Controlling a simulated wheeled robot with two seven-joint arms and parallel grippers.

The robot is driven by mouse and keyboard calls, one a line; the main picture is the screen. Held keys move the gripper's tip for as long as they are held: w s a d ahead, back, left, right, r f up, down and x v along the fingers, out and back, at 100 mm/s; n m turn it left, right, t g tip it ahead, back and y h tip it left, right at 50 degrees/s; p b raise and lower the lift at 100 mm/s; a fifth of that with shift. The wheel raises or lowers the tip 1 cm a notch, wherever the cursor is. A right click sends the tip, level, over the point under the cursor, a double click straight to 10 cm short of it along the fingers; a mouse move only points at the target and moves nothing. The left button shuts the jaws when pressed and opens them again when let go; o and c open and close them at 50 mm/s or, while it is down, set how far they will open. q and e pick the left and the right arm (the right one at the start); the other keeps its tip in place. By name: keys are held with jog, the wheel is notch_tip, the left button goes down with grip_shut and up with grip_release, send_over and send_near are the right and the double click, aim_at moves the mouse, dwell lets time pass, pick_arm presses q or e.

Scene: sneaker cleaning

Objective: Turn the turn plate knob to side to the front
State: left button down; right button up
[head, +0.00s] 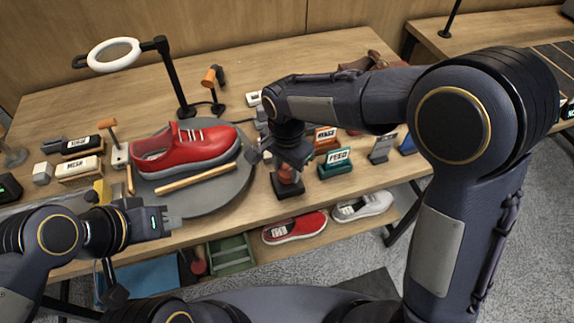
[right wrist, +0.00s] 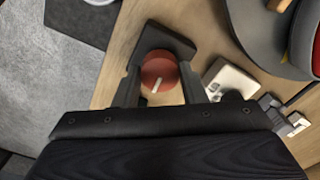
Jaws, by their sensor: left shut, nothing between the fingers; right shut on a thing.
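The turn plate (head: 212,198) is a grey round disc on the workbench, with a red sneaker (head: 186,146) and a wooden stick (head: 195,178) on it. The knob (right wrist: 159,72) is round and red with a white line across its top, on a dark base (right wrist: 168,36). In the head view the knob (head: 287,174) is partly hidden under my right gripper (head: 285,160). My right gripper (right wrist: 160,85) is shut on the knob, one finger on each side. My left gripper (head: 172,222) is shut and empty, near the front edge of the plate.
A ring lamp (head: 113,54) stands behind the plate. Labelled brushes and blocks (head: 80,168) stand at the left. A green FEED block (head: 336,163) and other small blocks stand right of the knob. Shoes (head: 295,228) lie on the lower shelf.

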aim_at(287, 170)
jog(key=shift+m, duration=0.6)
jog(key=o, duration=1)
jog(key=shift+r, duration=0.1)
notch_tip(287, 170, up, 7)
jog(key=shift+r, duration=0.35)
